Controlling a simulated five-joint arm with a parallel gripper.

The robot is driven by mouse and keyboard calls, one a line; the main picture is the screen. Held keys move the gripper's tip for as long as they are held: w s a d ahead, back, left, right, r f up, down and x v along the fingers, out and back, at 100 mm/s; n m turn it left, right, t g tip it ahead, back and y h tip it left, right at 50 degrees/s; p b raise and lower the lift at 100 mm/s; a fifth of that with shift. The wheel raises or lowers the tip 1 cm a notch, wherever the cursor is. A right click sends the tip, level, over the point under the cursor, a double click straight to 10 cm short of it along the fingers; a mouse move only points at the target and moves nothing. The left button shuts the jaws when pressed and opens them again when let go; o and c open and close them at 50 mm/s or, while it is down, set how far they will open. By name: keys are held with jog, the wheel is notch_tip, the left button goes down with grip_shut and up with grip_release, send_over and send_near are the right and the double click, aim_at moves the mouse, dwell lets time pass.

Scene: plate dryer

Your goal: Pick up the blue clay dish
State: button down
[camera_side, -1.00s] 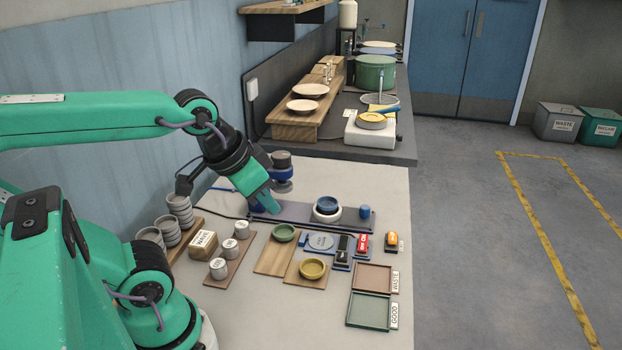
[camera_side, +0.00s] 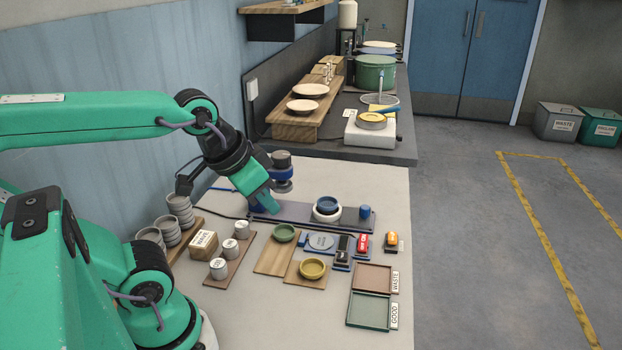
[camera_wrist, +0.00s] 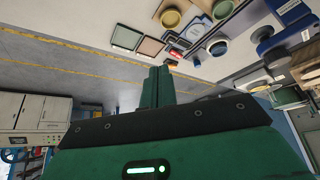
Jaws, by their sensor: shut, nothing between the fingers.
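The blue clay dish (camera_side: 327,202) sits upright on a round white stand on a long grey-blue base plate in the side view. It also shows in the wrist view (camera_wrist: 218,47), at the upper right. My gripper (camera_side: 269,205) is to the left of the dish, apart from it. The green fingers (camera_wrist: 157,70) are closed together in the wrist view, with nothing between them.
A green dish (camera_side: 284,232) and a yellow dish (camera_side: 312,268) rest on wooden boards in front. A small blue cylinder (camera_side: 365,212) stands right of the blue dish. Red-brown (camera_side: 373,277) and green (camera_side: 369,310) trays lie at the front right.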

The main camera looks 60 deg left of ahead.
jog(key=shift+c, duration=2.3)
grip_release()
jog(key=w+a+n+g, duration=0.2)
jog(key=w+a, duration=0.2)
jog(key=w, duration=0.4)
jog(key=w+a+n+g, duration=0.1)
jog(key=w+a, duration=0.3)
jog(key=w, duration=0.4)
jog(key=w+a+f+n+g, duration=0.2)
jog(key=w+a+f+n, duration=0.1)
jog(key=w+a+f, duration=0.8)
jog(key=shift+a+f+g, duration=0.3)
jog(key=shift+f, duration=0.6)
